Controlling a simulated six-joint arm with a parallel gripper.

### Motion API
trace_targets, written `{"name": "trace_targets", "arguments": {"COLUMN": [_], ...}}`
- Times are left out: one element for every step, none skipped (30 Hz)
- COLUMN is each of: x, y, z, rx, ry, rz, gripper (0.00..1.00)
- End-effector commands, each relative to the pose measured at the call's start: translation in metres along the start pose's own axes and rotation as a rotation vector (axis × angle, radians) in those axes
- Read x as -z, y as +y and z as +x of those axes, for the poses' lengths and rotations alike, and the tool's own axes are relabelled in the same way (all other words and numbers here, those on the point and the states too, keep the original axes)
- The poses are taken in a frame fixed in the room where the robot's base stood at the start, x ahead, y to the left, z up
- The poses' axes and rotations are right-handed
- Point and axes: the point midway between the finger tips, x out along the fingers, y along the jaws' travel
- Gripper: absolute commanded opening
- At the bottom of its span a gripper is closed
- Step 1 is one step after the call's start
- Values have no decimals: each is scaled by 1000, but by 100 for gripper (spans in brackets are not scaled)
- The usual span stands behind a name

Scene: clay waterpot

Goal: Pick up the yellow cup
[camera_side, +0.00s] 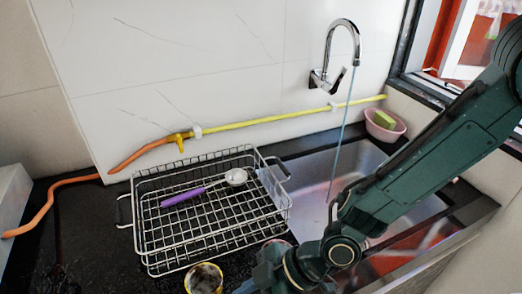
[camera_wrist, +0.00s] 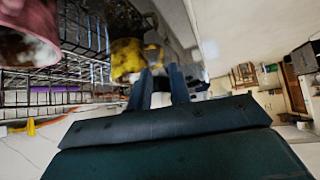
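The yellow cup (camera_side: 204,278) stands on the dark counter just in front of the wire rack, partly cut off by the bottom edge of the side view. Its inside looks dark and stained. In the wrist view the yellow cup (camera_wrist: 127,60) is just beyond my fingertips, a little to the left, with its handle facing them. My gripper (camera_wrist: 162,80) is open, with two dark fingers apart and nothing visibly held between them. I cannot tell whether a finger touches the cup. In the side view my gripper is to the cup's right, its fingertips not clear.
The wire rack (camera_side: 165,240) holds a purple-handled ladle (camera_side: 183,197). A pink vessel (camera_wrist: 28,35) is close at the wrist view's upper left. Water runs from the tap (camera_side: 343,25) into the sink (camera_side: 310,180). A pink bowl (camera_side: 385,132) with a sponge sits at the back right.

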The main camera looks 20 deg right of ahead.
Motion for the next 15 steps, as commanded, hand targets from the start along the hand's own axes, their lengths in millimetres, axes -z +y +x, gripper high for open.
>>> {"name": "trace_targets", "arguments": {"x": [0, 0, 0, 0, 0, 0, 0, 0, 0, 0, 0, 0, 0, 0, 0], "y": [0, 0, 0, 0, 0, 0, 0, 0, 0, 0, 0, 0, 0, 0, 0], "z": [7, 11, 15, 18, 20, 23, 25, 26, 28, 28, 29, 29, 29, 29, 29], "rx": [1, 1, 1, 0, 0, 0, 0, 0, -1, -1, -1, -1, -1, -1, -1], "ry": [-1, -1, -1, -1, -1, 0, 0, 0, 0, 1, 1, 1, 1, 1, 1], "rz": [-1, -2, -2, -2, -2, -1, -1, -1, 0, 0, 0, 0, 0, 0, 0], "gripper": [20, 20, 20, 20, 20, 20, 20, 20, 20, 20, 20, 20, 20, 20, 20]}}
